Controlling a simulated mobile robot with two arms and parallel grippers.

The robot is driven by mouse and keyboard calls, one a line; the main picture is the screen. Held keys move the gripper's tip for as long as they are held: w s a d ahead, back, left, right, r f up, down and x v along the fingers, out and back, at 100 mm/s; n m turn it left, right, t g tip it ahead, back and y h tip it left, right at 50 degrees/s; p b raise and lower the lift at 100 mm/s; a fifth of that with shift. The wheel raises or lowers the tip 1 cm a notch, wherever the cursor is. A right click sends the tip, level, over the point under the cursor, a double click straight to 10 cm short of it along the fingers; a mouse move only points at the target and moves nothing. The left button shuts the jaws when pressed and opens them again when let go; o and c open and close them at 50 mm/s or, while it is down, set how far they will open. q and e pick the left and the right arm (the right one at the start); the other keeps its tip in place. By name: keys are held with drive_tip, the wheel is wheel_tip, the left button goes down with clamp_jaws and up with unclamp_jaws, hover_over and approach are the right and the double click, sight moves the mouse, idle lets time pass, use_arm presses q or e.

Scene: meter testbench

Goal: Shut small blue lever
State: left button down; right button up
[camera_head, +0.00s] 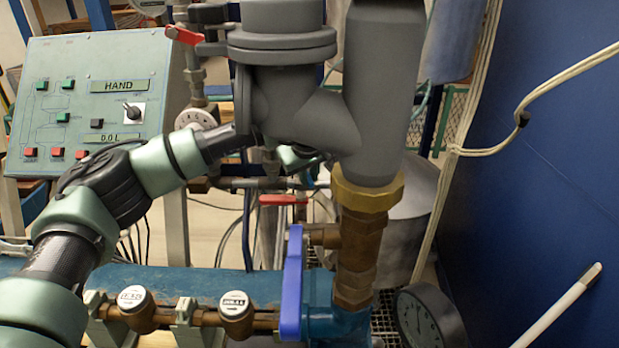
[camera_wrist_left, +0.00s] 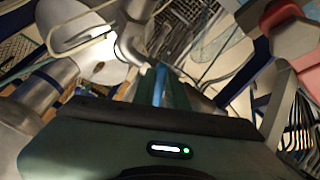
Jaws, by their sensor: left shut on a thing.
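My left arm comes in from the left in the head view and passes behind the big grey pipe fitting. Only a small green-grey part of my left gripper (camera_head: 296,157) shows below that fitting; its fingertips are hidden there. In the left wrist view my left gripper (camera_wrist_left: 160,86) is shut on a narrow blue piece, which looks like the small blue lever (camera_wrist_left: 160,88). Most of that lever is covered by the fingers, and I cannot tell its angle. It does not show in the head view. My right gripper is in neither view.
The grey pipe fitting (camera_head: 372,90) stands close in front. A larger blue lever (camera_head: 291,285) hangs upright beside the brass pipe. Red levers (camera_head: 184,35) and (camera_head: 283,199) sit on other pipes. A control panel (camera_head: 85,100) stands left, a round gauge (camera_head: 428,318) lower right.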

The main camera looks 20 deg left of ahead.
use_arm(q)
drive_tip(key=m, duration=0.5)
drive_tip(key=shift+s+a+f, duration=0.15)
drive_tip(key=shift+a, duration=0.05)
drive_tip(key=shift+m, duration=0.3)
drive_tip(key=c, duration=1.4)
unclamp_jaws()
drive_tip(key=shift+c, duration=0.2)
drive_tip(key=b+v, duration=0.2)
drive_tip(key=v, duration=0.5)
drive_tip(key=shift+s+r, duration=0.15)
drive_tip(key=shift+r, duration=0.2)
drive_tip(key=shift+d, duration=0.1)
